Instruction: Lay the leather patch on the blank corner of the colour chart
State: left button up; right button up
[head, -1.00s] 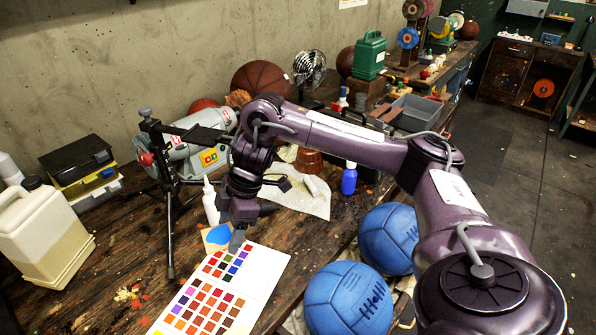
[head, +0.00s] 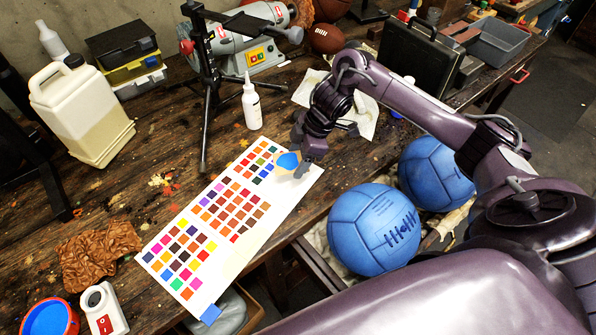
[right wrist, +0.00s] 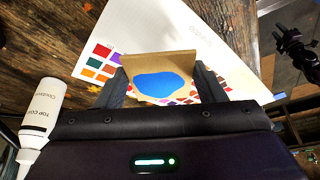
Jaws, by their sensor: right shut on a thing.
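The leather patch (head: 288,161) is a tan piece with a blue blot. My right gripper (head: 302,170) is shut on it and holds it at the upper right end of the colour chart. In the right wrist view the patch (right wrist: 160,84) sits between the two fingers, with chart squares showing past it. The colour chart (head: 275,217) is a white sheet with rows of coloured squares, lying slanted on the wooden bench; a plain white area lies at its right end. I cannot tell whether the patch touches the sheet.
A white bottle (head: 251,103) and a tripod (head: 208,85) stand behind the chart. Two blue balls (head: 374,228) are at the right, beyond the bench edge. A crumpled brown leather piece (head: 95,255) lies at the left front.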

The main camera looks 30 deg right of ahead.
aim_at(292, 179)
jog(key=shift+a+f, duration=0.1)
jog(key=shift+f, duration=0.55)
notch_tip(292, 179, down, 4)
jog(key=shift+r+p, duration=0.25)
jog(key=shift+p, duration=0.1)
jog(key=shift+f, duration=0.3)
pick_arm(q)
jog(key=shift+d+r, duration=0.15)
jog(key=shift+r, duration=0.25)
pick_arm(e)
jog(key=shift+f, duration=0.1)
jog(key=o, duration=1)
pick_arm(q)
jog(key=shift+f, duration=0.1)
